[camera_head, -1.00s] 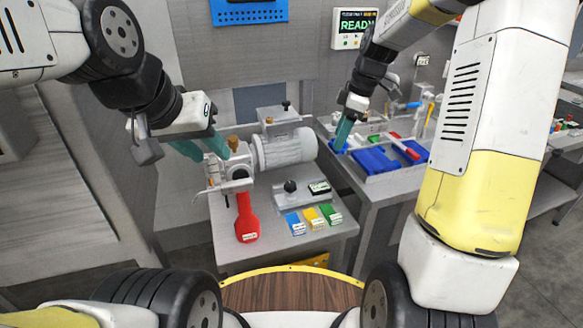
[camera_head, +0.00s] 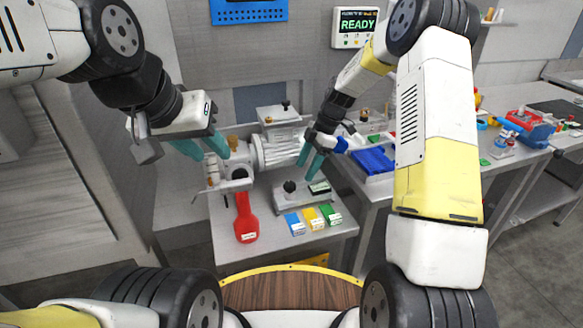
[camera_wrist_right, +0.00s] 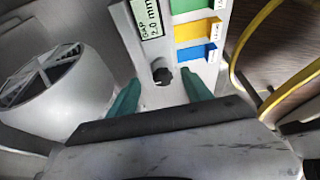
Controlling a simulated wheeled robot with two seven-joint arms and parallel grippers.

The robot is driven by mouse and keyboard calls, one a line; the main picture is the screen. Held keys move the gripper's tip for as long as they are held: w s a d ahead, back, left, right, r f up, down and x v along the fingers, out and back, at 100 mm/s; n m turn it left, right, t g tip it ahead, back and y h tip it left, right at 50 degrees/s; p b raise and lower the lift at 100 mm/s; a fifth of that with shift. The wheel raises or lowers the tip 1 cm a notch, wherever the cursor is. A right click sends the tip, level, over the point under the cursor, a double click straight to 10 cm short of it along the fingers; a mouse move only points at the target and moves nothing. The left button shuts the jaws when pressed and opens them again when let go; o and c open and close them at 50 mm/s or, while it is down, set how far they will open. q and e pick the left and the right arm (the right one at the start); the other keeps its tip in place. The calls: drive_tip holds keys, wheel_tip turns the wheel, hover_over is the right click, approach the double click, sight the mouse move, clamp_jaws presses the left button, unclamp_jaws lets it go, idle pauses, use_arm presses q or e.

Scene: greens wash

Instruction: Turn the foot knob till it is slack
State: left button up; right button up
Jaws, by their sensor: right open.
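A black knob (camera_head: 289,186) stands on a grey metal base at the front of the bench, beside a small display. I take it to be the foot knob. In the right wrist view the black knob (camera_wrist_right: 162,74) shows between and just beyond the teal fingers, not touched. My right gripper (camera_head: 309,166) is open and empty, pointing down, above and to the right of the knob in the head view. My left gripper (camera_head: 205,149) has its teal fingers apart beside the grey housing (camera_head: 240,165); nothing shows between them.
The display (camera_wrist_right: 152,18) reads "GAP 2.0 mm". Blue, yellow and green blocks (camera_head: 313,219) lie in front, with a red tool (camera_head: 245,218) at left. A blue tray (camera_head: 373,162) is at right. The wall screen (camera_head: 357,25) reads READY.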

sight(290, 184)
drive_tip(key=a, duration=0.2)
drive_tip(key=s+a, duration=0.1)
drive_tip(key=shift+s+a+f, duration=0.1)
drive_tip(key=shift+a+f, duration=0.05)
drive_tip(key=shift+f, duration=0.2)
drive_tip(key=x, duration=0.2)
drive_tip(key=shift+f, duration=0.35)
drive_tip(key=shift+x, duration=0.75)
drive_tip(key=shift+c, duration=0.2)
clamp_jaws()
drive_tip(key=shift+m, duration=0.4)
